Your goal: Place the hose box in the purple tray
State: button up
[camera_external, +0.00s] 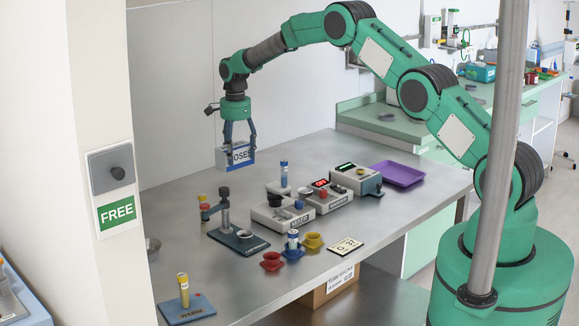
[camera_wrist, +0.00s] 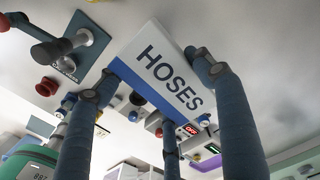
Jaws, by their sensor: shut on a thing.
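The hose box (camera_external: 236,157) is white with a blue lower band and the word HOSES. My gripper (camera_external: 238,146) is shut on it and holds it at the far left, over the rear part of the metal table. In the wrist view the box (camera_wrist: 165,65) sits between my gripper's fingers (camera_wrist: 150,75), its lettered face tilted in the picture. The purple tray (camera_external: 397,174) lies at the table's right rear, far to the right of the box, and looks empty. Part of the tray also shows in the wrist view (camera_wrist: 208,163).
Between box and tray stand a mixer-like device (camera_external: 280,212), a device with a red display (camera_external: 328,196) and one with a green display (camera_external: 356,179). A blue-capped tube (camera_external: 284,173) stands behind them. A stand (camera_external: 226,212), cups (camera_external: 272,261) and a yellow-capped tube (camera_external: 183,290) occupy the front left.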

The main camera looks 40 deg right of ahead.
jog(key=s+d, duration=0.7)
jog(key=d, duration=0.5)
jog(key=s+d, duration=0.7)
jog(key=d, duration=0.5)
jog(key=s+d, duration=0.6)
jog(key=d, duration=0.6)
jog(key=s+d, duration=0.7)
jog(key=s, duration=0.4)
jog(key=s+d, duration=0.7)
jog(key=s, duration=0.4)
notch_tip(320, 180, down, 9)
jog(key=shift+w+a+r+n, duration=0.15)
jog(key=shift+w+r+n, duration=0.05)
jog(key=shift+w+n, duration=0.15)
jog(key=w+d, duration=0.3)
jog(key=w, duration=0.1)
jog(key=w+d+f, duration=0.1)
jog(key=w+d, duration=0.6)
jog(key=shift+w+d+f, duration=0.25)
jog(key=shift+w+d, duration=0.15)
jog(key=shift+f, duration=0.1)
